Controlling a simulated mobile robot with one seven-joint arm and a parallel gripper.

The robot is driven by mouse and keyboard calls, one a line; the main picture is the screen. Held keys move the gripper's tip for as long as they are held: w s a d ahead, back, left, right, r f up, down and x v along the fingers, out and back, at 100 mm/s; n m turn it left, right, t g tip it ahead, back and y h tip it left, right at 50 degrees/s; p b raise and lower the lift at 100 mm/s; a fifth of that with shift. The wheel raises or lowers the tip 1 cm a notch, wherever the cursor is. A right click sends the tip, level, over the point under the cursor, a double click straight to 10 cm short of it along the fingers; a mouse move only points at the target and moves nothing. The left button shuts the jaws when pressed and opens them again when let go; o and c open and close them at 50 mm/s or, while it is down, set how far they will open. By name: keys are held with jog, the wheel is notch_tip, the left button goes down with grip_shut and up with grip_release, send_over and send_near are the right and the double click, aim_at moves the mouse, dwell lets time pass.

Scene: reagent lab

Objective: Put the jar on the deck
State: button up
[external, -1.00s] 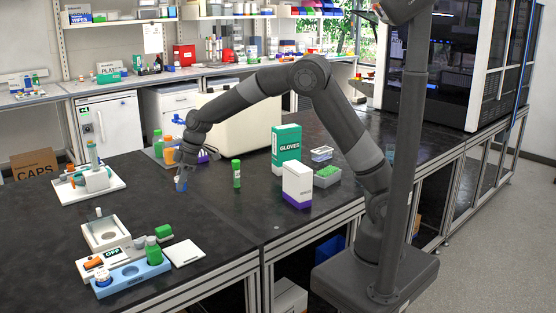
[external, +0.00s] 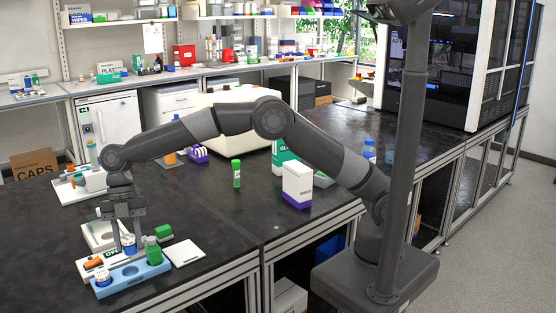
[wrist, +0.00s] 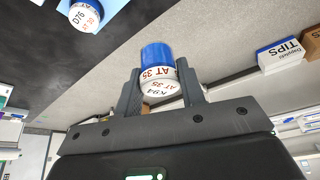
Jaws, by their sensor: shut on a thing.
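My gripper (external: 128,246) is shut on a small jar (external: 129,240) with a blue body and a white cap. The jar also shows in the wrist view (wrist: 158,61), between both fingers, with a label reading K94, AT 35. In the external view it appears just behind the blue deck (external: 118,288); whether it touches anything below is unclear. The deck holds a white-capped jar (external: 103,278) at its left and a green bottle (external: 153,254) at its right, with an empty round hole between. That other jar (wrist: 86,17) reads D76, AT 30 in the wrist view.
A white instrument (external: 96,263) with an orange item sits behind the deck. A white open-topped box (external: 101,235) stands farther back. A green block (external: 164,231) and a flat white plate (external: 184,254) lie to the right. The black bench is clear toward a green-capped tube (external: 236,174).

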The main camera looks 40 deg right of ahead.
aim_at(130, 236)
notch_tip(130, 236, down, 12)
jog(key=shift+f, duration=0.25)
dwell(0.3)
jog(key=shift+f, duration=0.1)
jog(key=o, duration=1.1)
jog(key=shift+c, duration=0.2)
jog(key=v, duration=1.1)
jog(key=shift+r, duration=0.25)
jog(key=shift+w+r, duration=0.15)
jog(key=shift+r, duration=0.2)
